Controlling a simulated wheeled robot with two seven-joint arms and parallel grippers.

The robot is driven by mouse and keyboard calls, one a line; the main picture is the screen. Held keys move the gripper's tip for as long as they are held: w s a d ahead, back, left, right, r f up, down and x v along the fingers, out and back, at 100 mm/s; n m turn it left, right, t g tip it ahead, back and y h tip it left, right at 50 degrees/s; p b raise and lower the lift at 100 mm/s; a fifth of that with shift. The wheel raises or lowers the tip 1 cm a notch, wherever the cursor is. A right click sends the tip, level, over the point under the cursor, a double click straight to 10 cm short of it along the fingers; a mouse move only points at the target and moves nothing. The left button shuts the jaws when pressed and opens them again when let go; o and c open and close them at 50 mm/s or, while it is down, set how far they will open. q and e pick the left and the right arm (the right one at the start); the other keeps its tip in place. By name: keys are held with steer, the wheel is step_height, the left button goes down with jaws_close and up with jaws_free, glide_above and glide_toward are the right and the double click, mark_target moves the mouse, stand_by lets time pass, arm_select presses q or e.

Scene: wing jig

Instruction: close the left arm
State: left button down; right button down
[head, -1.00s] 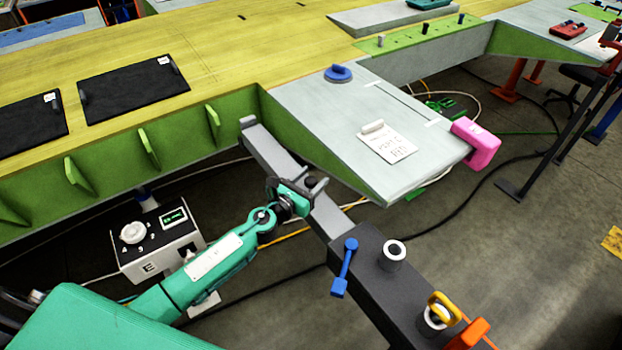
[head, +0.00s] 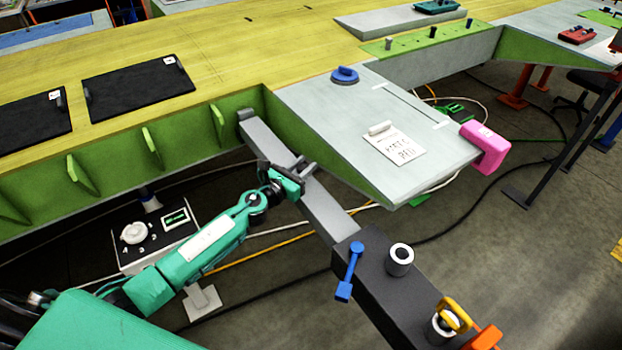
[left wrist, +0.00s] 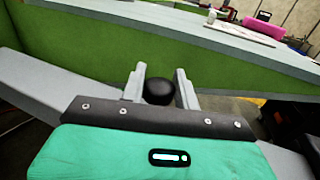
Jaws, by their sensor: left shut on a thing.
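The jig's left arm is a long grey bar (head: 325,208) running from a dark block (head: 385,285) up to the green side wall of the wing. Its far end lies close to that wall; whether it touches I cannot tell. My left gripper (head: 306,170) is over the middle of the bar. In the left wrist view, its two grey fingers (left wrist: 160,88) stand on either side of a round black knob (left wrist: 158,91) and are shut on it. In the head view the knob is mostly hidden by the gripper. My right gripper is out of view.
The grey wing panel (head: 350,112) overhangs just right of the bar, with a pink block (head: 486,147) at its corner. A blue handle (head: 350,270) and a yellow one (head: 452,313) are on the dark block. A control box (head: 150,235) stands below. Cables cross the floor.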

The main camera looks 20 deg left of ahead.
arm_select(q)
steer(key=shift+w+a, duration=0.1)
steer(key=shift+a, duration=0.1)
steer(key=shift+r, duration=0.15)
steer(key=c, duration=1)
jaws_free()
steer(key=shift+w, duration=0.1)
steer(key=shift+c, duration=0.2)
steer(key=shift+a, duration=0.1)
steer(key=shift+s, duration=0.4)
steer(key=b+v, duration=0.3)
steer(key=v, duration=1)
